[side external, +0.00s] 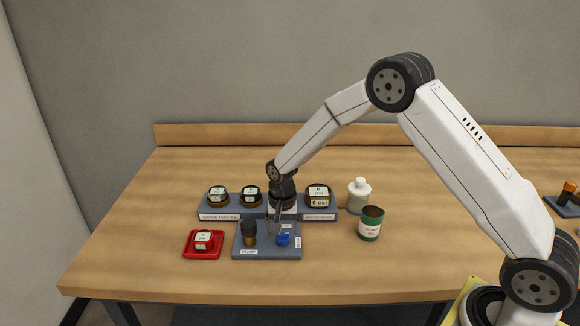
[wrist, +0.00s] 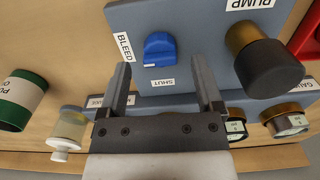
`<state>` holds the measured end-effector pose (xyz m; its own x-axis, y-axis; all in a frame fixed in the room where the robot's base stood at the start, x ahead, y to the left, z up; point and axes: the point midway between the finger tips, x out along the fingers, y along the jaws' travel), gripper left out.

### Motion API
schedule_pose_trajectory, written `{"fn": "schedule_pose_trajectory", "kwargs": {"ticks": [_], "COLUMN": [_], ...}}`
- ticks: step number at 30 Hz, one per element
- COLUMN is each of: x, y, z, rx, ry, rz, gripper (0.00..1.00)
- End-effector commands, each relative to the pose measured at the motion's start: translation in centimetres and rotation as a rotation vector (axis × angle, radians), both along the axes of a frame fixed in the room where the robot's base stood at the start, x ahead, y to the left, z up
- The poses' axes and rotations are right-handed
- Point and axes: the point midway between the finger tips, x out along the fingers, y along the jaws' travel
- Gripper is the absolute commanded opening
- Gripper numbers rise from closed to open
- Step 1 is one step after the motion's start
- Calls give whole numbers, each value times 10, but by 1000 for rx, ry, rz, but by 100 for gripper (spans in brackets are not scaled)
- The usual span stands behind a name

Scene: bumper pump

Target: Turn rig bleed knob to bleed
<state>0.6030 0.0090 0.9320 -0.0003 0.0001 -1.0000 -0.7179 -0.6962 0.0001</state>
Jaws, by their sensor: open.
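The blue bleed knob (wrist: 160,46) sits on the blue-grey rig plate (wrist: 200,62). A BLEED label (wrist: 125,47) is to its left and a SHUT label (wrist: 162,82) below it in the wrist view. A small pale mark shows on the knob's lower edge, on the side facing SHUT. My gripper (wrist: 161,65) is open and empty, its fingers spread either side of the SHUT label, with the knob just beyond the tips. In the side view the knob (side external: 283,240) is at the plate's right, just below my gripper (side external: 278,221); contact is not visible.
A black-capped brass pump (wrist: 262,60) stands beside the knob. Several gauges sit on a rack (side external: 218,214) behind. A red tray (side external: 190,254) holds another gauge at left. A white bottle (side external: 359,197) and green can (side external: 369,229) stand at right. The table front is clear.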

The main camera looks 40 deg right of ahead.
Motion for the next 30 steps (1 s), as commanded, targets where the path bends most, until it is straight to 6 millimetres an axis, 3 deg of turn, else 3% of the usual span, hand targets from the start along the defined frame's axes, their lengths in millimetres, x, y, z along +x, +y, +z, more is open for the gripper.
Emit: {"fn": "schedule_pose_trajectory", "kwargs": {"ticks": [12, 30], "x": [0, -4], "y": [0, 0], "z": [48, 56], "rx": [0, 1], "ry": [0, -2], "rz": [-1, 13], "gripper": [84, 84]}}
